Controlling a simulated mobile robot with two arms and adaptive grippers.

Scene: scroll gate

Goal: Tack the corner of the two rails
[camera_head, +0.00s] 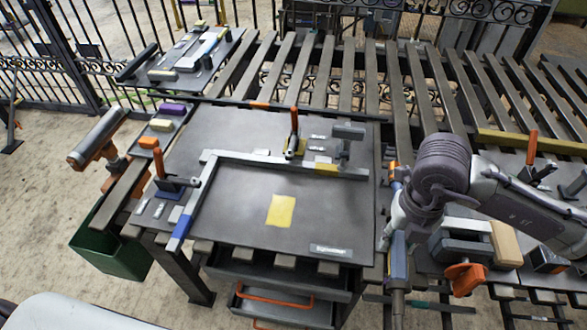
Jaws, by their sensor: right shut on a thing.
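Two grey rails meet in an L on the dark work plate (230,235). The long rail (270,161) runs across the back and has a yellow band near its right end. The short rail (191,205) runs toward the front and has a blue end. Their corner (208,157) lies at the upper left, and the rails appear to touch there. My right gripper (396,238) is beyond the plate's right edge, away from the corner. It is shut on a slim tool with a blue-grey body (399,262), pointing down; the grip is partly hidden. My left gripper is out of view.
Clamps with orange handles stand by the long rail (294,134) and by the short rail (167,184). A yellow patch (281,211) marks the bare plate. A grey vise-like block (460,243) stands right of my gripper. A green bin (108,240) is at the lower left.

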